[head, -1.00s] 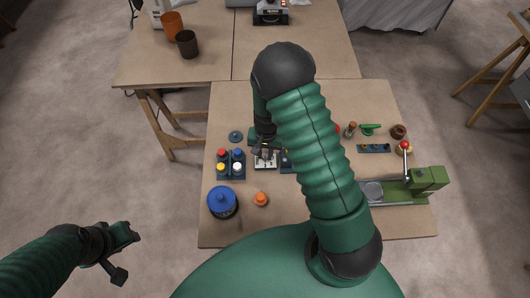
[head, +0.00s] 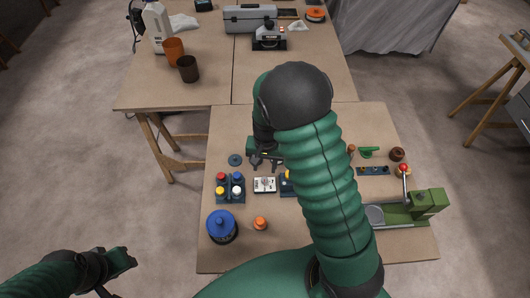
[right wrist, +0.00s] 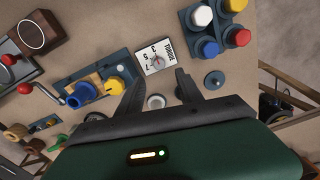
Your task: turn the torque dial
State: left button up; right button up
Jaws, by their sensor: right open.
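The torque dial (head: 264,185) is a small pale plate on the near table. In the right wrist view the dial (right wrist: 154,57) shows the word TORQUE, a few numbers and a small red mark. My right gripper (head: 265,161) is on the far side of the dial, apart from it in the head view. In the right wrist view its dark fingers (right wrist: 160,85) are spread with nothing held, and the dial lies beyond their tips. My left gripper (head: 122,260) hangs at the lower left, off the table; its jaw opening is unclear.
A block with coloured caps (head: 230,188) stands left of the dial. A blue round pot (head: 222,226) and an orange cap (head: 260,223) are nearer. A panel with a yellow knob (right wrist: 115,86) and blue knob (right wrist: 82,95) sits beside the dial. A green machine (head: 425,203) is at right.

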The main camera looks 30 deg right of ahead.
notch_tip(320, 180, up, 9)
jog(key=shift+f, duration=0.1)
dwell(0.3)
